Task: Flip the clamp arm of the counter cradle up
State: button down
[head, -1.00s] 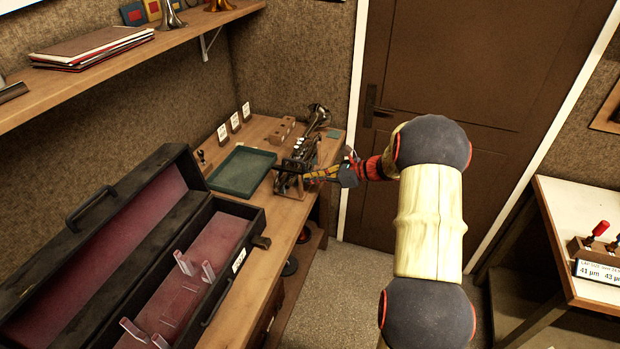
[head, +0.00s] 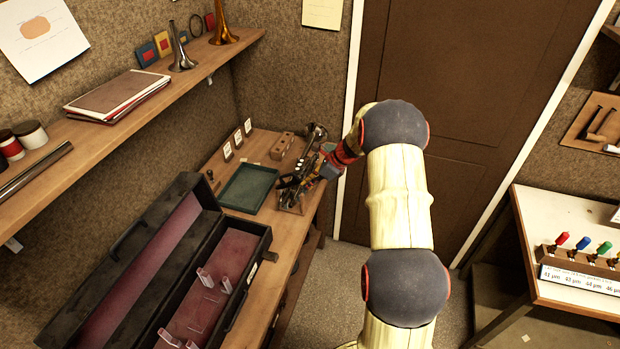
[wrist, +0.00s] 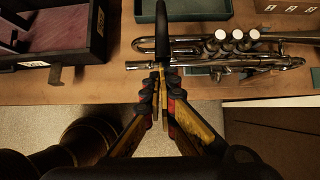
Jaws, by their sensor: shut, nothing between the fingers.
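The counter cradle (head: 291,205) stands near the counter's right edge, with a silver horn (wrist: 240,43) lying in it. The horn's valves and tubing show in the wrist view; in the head view its dark bell (head: 317,130) points away. A black bar that looks like the clamp arm (wrist: 162,30) crosses the horn's left end in the wrist view. I cannot tell its angle. My gripper (wrist: 160,76) is shut and empty, its tips at or close beside the bar's near end; contact is unclear. In the head view my gripper (head: 311,178) is at the cradle's right side, partly merged with it.
A green tray (head: 248,188) lies left of the cradle. A wooden block (head: 282,146) and small white cards stand behind. The open black case (head: 200,262) fills the near counter. A door (head: 460,110) is behind my arm, and a bench (head: 540,225) stands at right.

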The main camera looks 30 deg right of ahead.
aim_at(297, 178)
jog(key=r+g+p, duration=0.1)
jog(key=p, duration=0.2)
jog(key=w+a+r+g+h+p, duration=0.1)
jog(key=p, duration=0.2)
jog(key=w+r+g+h+p, duration=0.1)
jog(key=r+p, duration=0.1)
jog(key=p, duration=0.1)
jog(key=shift+w+a+r, duration=0.1)
jog(key=shift+a, duration=0.3)
jog(key=shift+w+a+r+p, duration=0.15)
jog(key=shift+w+r+p, duration=0.05)
jog(key=shift+p, duration=0.4)
jog(key=w+a+r, duration=0.1)
jog(key=w, duration=0.1)
jog(key=w+a+r, duration=0.1)
jog(key=w+a, duration=0.1)
jog(key=w+a+r+p, duration=0.1)
jog(key=w+a, duration=0.1)
jog(key=shift+w, duration=0.25)
jog(key=shift+w+a, duration=0.95)
jog(key=shift+w, duration=0.25)
